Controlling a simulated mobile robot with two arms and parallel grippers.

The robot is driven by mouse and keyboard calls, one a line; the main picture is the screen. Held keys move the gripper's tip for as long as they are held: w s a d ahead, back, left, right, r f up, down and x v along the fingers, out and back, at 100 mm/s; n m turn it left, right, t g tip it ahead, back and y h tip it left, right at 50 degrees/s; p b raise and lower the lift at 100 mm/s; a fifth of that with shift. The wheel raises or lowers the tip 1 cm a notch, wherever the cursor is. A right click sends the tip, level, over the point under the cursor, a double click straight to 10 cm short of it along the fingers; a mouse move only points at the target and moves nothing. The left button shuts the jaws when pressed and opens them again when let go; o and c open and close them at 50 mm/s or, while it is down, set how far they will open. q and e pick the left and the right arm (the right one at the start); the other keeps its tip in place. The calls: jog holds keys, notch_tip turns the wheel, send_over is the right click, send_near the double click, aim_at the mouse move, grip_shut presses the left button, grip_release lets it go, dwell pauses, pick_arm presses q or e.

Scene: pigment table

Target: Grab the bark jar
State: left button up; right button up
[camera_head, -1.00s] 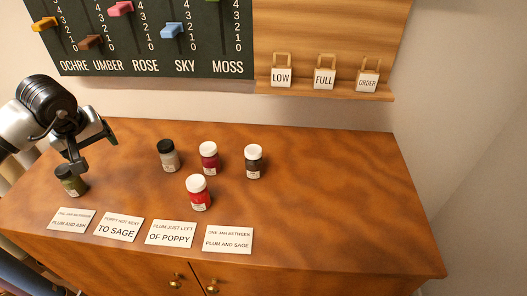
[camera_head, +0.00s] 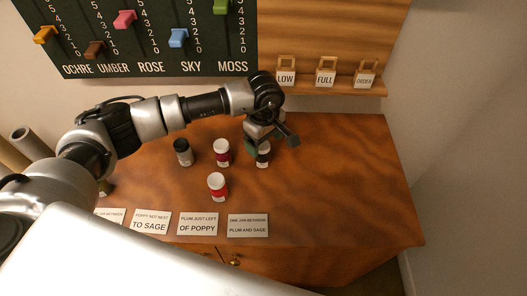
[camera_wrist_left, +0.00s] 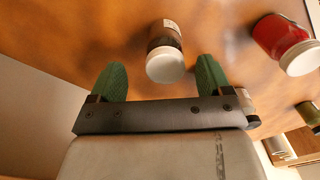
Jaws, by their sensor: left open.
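The dark brown jar with a white lid (camera_head: 263,160), which looks like the bark jar, stands upright at the right end of the jar group. My left gripper (camera_head: 268,140) is above and beside it, hiding part of the jar and its lid. In the left wrist view the jar (camera_wrist_left: 164,36) appears just beyond and between the two green fingertips (camera_wrist_left: 160,80). The fingers are apart and nothing is clamped between them. The jar's label is too small to read. My right gripper is not in view.
An olive jar (camera_head: 104,188) is partly hidden by my arm. Cards (camera_head: 198,224) line the front edge. The table's right side (camera_head: 345,180) is clear.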

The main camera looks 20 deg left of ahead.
pick_arm(q)
jog(key=f, duration=0.1)
jog(key=f+p, duration=0.2)
jog(key=f, duration=0.1)
jog(key=shift+s+a+f, duration=0.1)
jog(key=shift+s+a, duration=0.1)
jog(key=shift+s, duration=0.05)
jog(key=shift+f, duration=0.55)
jog(key=shift+c, duration=1)
jog(key=shift+w, duration=0.1)
jog(key=c, duration=0.8)
jog(key=shift+c, duration=0.2)
jog(key=shift+r, duration=0.1)
